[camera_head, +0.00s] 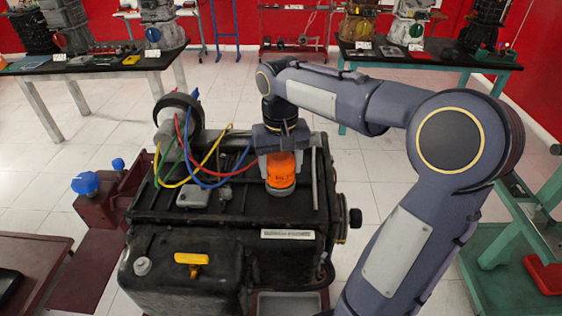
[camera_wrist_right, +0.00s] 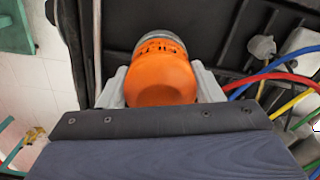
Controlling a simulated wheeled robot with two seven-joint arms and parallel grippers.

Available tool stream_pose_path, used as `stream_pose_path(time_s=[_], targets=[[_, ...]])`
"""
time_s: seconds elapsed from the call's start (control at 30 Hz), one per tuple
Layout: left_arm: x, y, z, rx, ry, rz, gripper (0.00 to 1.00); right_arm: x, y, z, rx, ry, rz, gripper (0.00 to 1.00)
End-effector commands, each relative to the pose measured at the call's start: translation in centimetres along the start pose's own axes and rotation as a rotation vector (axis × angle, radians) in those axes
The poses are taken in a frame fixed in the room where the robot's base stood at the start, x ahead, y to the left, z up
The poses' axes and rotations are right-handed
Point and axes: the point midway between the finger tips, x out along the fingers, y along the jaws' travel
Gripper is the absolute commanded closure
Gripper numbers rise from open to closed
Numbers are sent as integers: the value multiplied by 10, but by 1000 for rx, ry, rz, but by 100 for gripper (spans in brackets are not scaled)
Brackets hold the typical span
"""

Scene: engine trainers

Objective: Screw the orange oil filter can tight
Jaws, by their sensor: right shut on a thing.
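The orange oil filter can (camera_head: 280,172) stands upright on a grey round seat on top of the black engine (camera_head: 185,228). My right gripper (camera_head: 278,160) comes down from above, with one finger on each side of the can, and is shut on it. In the right wrist view the can (camera_wrist_right: 160,72) sits between the two light grey fingers (camera_wrist_right: 162,85). A grey ring shows at the can's far end in that view. Whether the can sits fully down on its seat cannot be told. My left gripper is not in view.
Red, blue, yellow and green cables (camera_head: 215,160) arch over the engine left of the can. A yellow handle (camera_head: 191,260) sticks up in front. A green stand (camera_head: 500,270) is at the right. Tables with other engines (camera_head: 95,65) stand behind.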

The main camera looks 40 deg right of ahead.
Motion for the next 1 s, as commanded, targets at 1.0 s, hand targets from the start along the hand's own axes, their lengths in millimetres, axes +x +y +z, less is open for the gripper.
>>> stream_pose_path(time_s=[1.0], targets=[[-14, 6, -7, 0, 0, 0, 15, -2, -3, -2, 963, 3, -3, 63]])
